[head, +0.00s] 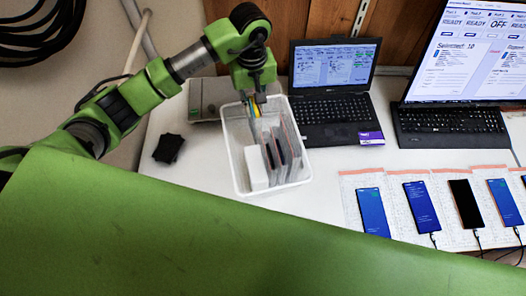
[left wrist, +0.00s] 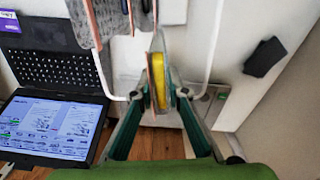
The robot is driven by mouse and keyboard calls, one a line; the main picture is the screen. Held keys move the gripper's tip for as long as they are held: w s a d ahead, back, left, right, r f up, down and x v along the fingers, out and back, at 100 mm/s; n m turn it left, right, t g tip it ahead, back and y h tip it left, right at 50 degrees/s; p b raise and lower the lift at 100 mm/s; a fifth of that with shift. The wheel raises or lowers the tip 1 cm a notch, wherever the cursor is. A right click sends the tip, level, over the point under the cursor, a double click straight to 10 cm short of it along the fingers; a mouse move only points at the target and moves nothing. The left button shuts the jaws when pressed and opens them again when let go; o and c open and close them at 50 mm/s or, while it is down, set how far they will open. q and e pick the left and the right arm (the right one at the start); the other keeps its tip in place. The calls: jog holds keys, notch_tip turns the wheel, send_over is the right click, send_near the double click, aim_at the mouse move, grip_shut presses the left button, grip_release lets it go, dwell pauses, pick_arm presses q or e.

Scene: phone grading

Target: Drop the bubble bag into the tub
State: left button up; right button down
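The white tub (head: 235,165) stands on the table near the middle of the head view. My left gripper (head: 255,106) reaches down over its back part. It is shut on a bubble bag (head: 251,124) with a pinkish edge, which hangs upright at the tub's mouth. In the left wrist view, the bag (left wrist: 157,65) stands edge-on between the fingertips, with a yellow face on one side. Whether its lower end touches the tub's floor is hidden. My right gripper is not in view.
Several other bagged phones (head: 283,150) stand in the tub's right part, beside a white block (head: 256,168). A laptop (head: 334,95) is close on the right. A black object (head: 168,148) lies to the left. Phones on bubble bags (head: 372,211) line the right front.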

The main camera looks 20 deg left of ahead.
pick_arm(q)
jog(key=o, duration=0.5)
notch_tip(320, 180, up, 12)
dwell(0.4)
dwell(0.4)
